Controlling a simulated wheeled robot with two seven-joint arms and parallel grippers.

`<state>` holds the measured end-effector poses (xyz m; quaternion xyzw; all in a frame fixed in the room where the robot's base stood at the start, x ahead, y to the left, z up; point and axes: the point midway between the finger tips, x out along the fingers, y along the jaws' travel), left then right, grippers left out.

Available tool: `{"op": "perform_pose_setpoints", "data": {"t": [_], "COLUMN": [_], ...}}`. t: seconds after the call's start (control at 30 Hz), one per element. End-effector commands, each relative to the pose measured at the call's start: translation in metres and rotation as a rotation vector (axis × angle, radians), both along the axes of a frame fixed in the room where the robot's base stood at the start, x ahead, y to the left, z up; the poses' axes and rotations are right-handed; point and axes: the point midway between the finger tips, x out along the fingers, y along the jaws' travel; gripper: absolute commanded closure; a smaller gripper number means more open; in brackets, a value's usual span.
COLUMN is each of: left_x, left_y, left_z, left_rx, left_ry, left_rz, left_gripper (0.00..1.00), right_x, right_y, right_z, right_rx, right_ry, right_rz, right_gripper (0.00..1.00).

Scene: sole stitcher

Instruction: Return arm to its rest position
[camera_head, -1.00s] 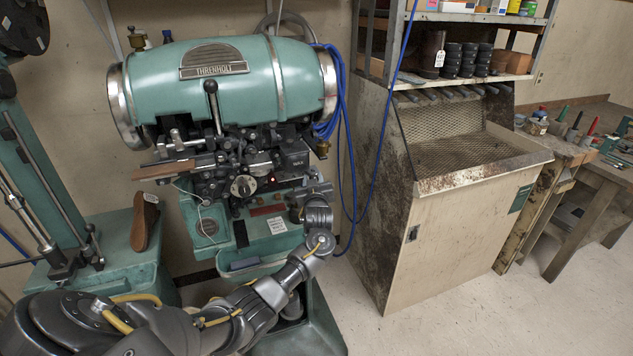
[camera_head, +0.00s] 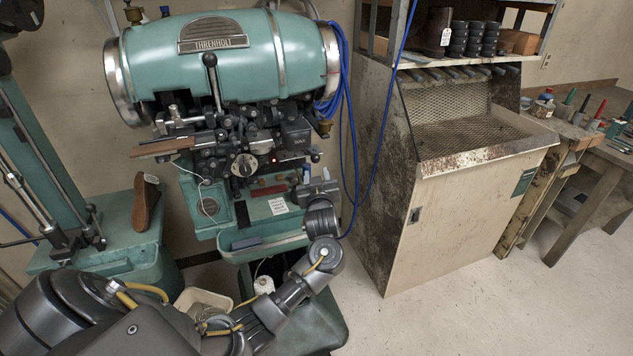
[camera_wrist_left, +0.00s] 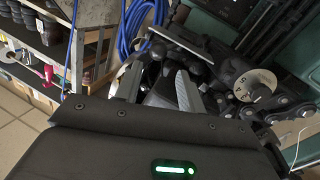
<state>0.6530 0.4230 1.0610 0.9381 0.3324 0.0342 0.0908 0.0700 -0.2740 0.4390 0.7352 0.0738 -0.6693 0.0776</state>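My left arm reaches in from the bottom left of the head view. Its gripper (camera_head: 318,187) is in front of the right side of the green stitching machine (camera_head: 205,65), beside the dark mechanism and below its drum. In the left wrist view the two fingers of the left gripper (camera_wrist_left: 158,88) stand apart, and no held object shows between them. A numbered dial (camera_wrist_left: 255,86) and dark machine parts lie close to the right of the fingers. In the head view the fingertips are small and partly hard to make out. My right gripper is not in view.
Blue cable (camera_head: 344,110) hangs close right of the gripper. A rusty-sided cabinet (camera_head: 455,225) with a mesh hood stands further right, beside a tool bench (camera_head: 600,150). The floor in front of the cabinet is clear.

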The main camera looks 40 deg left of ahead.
Motion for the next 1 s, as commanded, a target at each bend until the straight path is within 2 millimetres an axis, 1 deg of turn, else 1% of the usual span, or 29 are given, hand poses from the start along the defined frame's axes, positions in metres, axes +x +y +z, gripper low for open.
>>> {"op": "perform_pose_setpoints", "data": {"t": [0.1,0.23,0.7,0.77,0.8,0.87,0.9,0.97,1.0], "left_x": [-0.008,-0.010,-0.010,-0.008,-0.003,0.009,0.019,0.027,0.029], "left_y": [-0.006,-0.007,-0.007,-0.010,-0.014,-0.022,-0.029,-0.040,-0.047], "left_z": [0.000,0.000,0.001,0.002,0.000,-0.015,-0.032,-0.068,-0.098], "left_rx": [0.000,0.000,0.000,0.011,0.028,0.068,0.097,0.135,0.154], "left_ry": [0.000,0.000,-0.001,-0.007,0.002,0.042,0.084,0.160,0.221], "left_rz": [0.000,0.001,0.001,-0.012,-0.030,-0.073,-0.108,-0.165,-0.205], "left_gripper": [0.61,0.61,0.61,0.61,0.61,0.61,0.61,0.61,0.61], "right_x": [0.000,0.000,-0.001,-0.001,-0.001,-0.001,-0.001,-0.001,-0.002], "right_y": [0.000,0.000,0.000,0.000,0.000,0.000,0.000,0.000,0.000], "right_z": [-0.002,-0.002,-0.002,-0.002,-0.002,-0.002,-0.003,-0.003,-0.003], "right_rx": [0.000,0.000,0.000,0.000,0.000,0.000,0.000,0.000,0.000], "right_ry": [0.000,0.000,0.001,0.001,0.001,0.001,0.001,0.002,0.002], "right_rz": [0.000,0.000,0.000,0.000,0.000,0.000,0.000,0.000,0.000], "right_gripper": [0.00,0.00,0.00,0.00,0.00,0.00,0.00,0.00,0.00]}}
